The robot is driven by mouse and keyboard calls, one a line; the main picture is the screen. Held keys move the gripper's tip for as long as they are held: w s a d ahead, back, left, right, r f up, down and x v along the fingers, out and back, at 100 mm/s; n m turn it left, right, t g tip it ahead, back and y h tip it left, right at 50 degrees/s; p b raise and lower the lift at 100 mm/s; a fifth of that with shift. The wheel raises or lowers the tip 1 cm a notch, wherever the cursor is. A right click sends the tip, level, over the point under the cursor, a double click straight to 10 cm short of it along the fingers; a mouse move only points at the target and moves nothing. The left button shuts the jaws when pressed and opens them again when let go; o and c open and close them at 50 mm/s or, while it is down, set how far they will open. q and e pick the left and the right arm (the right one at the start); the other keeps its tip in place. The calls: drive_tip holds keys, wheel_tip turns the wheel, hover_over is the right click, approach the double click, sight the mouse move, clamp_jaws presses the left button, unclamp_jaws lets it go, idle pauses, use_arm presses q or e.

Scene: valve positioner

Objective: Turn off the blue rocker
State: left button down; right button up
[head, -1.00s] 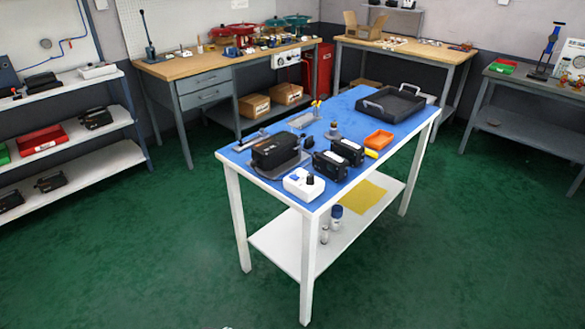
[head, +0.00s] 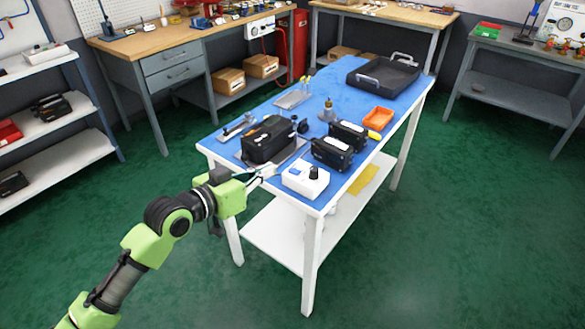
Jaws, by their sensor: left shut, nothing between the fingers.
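A white box (head: 305,180) with a black knob on top sits at the near corner of the blue-topped table (head: 330,188). A small bluish patch shows on its top left of the knob; it is too small to tell whether this is the blue rocker or how it is set. My left gripper (head: 270,171) is shut and empty. In the picture its tips are just left of the white box, in front of the black device; I cannot tell whether they touch anything. My right gripper is not in view.
A large black device (head: 268,140) stands behind the gripper. Two smaller black devices (head: 332,153) (head: 347,135) stand right of it. An orange bin (head: 378,117) and a dark tray (head: 383,76) lie farther back. The blue surface between is partly clear.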

use_arm(q)
hover_over(294, 180)
wheel_tip(294, 180, down, 2)
wheel_tip(294, 180, down, 3)
drive_tip(key=shift+w+a+f+p, duration=0.1)
drive_tip(key=shift+w+a+p, duration=0.05)
drive_tip(key=shift+p, duration=0.2)
drive_tip(key=shift+f, duration=0.7)
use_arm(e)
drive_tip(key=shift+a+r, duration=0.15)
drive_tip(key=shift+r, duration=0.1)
